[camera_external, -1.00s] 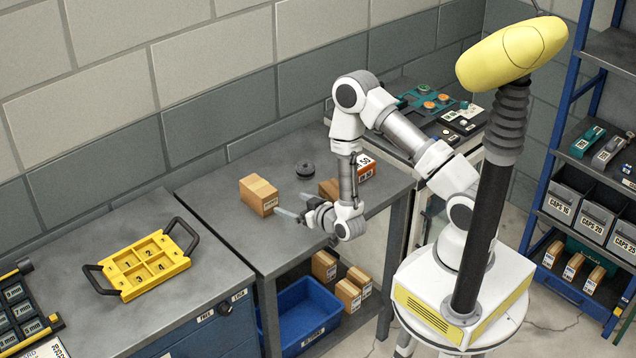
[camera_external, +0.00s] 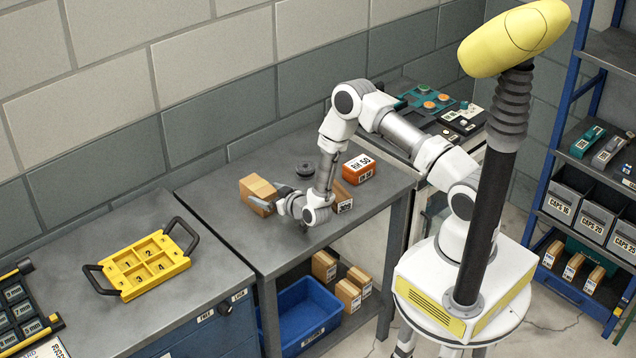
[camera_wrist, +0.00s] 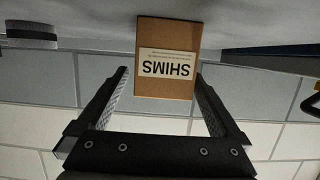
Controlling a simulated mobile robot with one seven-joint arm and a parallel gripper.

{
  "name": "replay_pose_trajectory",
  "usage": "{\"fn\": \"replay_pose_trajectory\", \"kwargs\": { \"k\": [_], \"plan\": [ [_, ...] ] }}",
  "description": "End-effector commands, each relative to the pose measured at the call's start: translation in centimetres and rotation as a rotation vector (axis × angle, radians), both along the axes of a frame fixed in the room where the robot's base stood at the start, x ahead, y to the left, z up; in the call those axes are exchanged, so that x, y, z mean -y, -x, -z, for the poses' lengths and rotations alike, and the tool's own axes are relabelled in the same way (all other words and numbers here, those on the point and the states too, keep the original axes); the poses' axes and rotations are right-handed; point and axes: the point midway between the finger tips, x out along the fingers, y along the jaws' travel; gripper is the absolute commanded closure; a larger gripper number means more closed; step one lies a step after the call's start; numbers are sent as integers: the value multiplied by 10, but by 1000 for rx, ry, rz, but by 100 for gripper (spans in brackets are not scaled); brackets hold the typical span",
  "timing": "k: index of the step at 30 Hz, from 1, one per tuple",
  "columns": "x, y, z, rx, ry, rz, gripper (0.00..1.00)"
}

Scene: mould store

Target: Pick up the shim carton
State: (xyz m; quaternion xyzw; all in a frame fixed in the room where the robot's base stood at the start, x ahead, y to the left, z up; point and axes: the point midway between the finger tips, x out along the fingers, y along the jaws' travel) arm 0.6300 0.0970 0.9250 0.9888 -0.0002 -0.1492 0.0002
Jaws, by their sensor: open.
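The shim carton (camera_external: 257,188) is a brown box standing on the grey bench. In the wrist view its face with the SHIMS label (camera_wrist: 167,66) shows upside down, centred ahead of the jaws. My gripper (camera_external: 264,204) is open and low over the bench, at the carton's right end. In the wrist view its two fingers (camera_wrist: 161,80) stand apart, with the carton's face seen between the tips. One finger covers part of the carton in the external view. I cannot tell whether either finger touches it.
Another brown carton (camera_external: 343,196) stands right of my gripper, beside an orange-and-white box (camera_external: 359,168). A dark round part (camera_external: 305,169) lies behind. A yellow tray (camera_external: 147,264) is on the left bench. A blue bin (camera_external: 304,308) and several cartons are below.

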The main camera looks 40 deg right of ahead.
Motion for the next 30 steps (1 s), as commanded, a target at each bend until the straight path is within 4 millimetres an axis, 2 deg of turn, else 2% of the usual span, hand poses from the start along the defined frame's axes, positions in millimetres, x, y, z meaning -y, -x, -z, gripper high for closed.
{"fn": "replay_pose_trajectory", "kwargs": {
  "k": [3, 9, 20, 30],
  "plan": [
    [-3, -16, -1, 1, -2, 2, 0],
    [-4, -34, 6, 1, -1, 0, 0],
    [-3, -39, 8, 0, -1, 0, 2],
    [-3, -39, 8, 0, 0, 0, 63]
  ]
}}
